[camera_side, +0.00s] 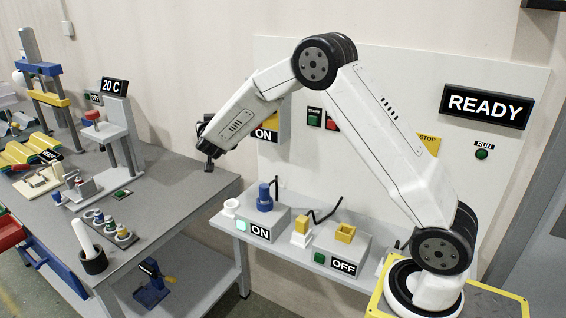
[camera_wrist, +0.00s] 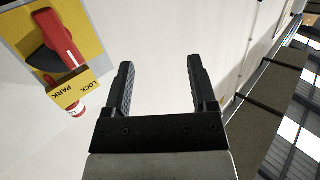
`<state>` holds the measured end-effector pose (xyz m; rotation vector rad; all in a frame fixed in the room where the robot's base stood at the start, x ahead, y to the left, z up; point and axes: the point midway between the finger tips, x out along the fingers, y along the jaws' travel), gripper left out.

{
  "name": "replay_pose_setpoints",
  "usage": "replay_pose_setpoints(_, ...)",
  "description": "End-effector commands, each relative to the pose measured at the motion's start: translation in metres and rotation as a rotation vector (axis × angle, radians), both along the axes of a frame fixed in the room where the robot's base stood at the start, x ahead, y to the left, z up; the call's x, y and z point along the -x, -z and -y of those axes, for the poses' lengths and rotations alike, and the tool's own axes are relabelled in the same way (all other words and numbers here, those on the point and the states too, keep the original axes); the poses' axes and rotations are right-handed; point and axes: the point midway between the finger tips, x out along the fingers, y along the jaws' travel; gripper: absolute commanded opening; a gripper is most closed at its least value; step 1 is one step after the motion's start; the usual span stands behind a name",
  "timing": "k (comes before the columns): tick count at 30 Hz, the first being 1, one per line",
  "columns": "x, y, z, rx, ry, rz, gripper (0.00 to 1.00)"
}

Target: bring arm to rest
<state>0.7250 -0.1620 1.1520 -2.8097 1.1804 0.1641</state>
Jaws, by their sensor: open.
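My gripper (camera_side: 208,163) hangs at the end of my raised white arm, above the right back edge of the grey bench in the side view. In the wrist view my gripper (camera_wrist: 157,75) shows two black fingers spread apart with nothing between them. A red handle (camera_wrist: 60,38) on a yellow and grey wall plate shows at the upper left of the wrist view, with a yellow tag (camera_wrist: 74,90) reading LOCK and PARK. The fingers are apart from it. In the side view my arm partly hides a yellow wall plate with an ON sign (camera_side: 265,135).
The grey bench (camera_side: 165,190) carries several fixtures, colored pieces and a black cup (camera_side: 93,262) with a white rod. A lower shelf holds the ON box (camera_side: 262,232) and OFF box (camera_side: 342,262). A READY sign (camera_side: 486,106) hangs on the wall panel. The bench's right end is clear.

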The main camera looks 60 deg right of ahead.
Motion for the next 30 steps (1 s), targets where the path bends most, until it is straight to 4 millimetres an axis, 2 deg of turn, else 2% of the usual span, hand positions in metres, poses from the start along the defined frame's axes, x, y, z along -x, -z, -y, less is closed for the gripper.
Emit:
replay_pose_setpoints(5,0.018,0.009,-0.046,-0.092,-0.243,-0.107,0.74)
replay_pose_setpoints(11,0.062,0.032,-0.095,-0.205,-0.468,-0.29,0.74)
replay_pose_setpoints(17,0.132,0.062,-0.135,-0.312,-0.631,-0.53,0.74)
replay_pose_setpoints(21,0.194,0.083,-0.154,-0.376,-0.701,-0.726,0.74)
replay_pose_setpoints(27,0.28,0.107,-0.163,-0.43,-0.733,-0.99,0.74)
replay_pose_setpoints(30,0.31,0.113,-0.163,-0.441,-0.73,-1.081,0.74)
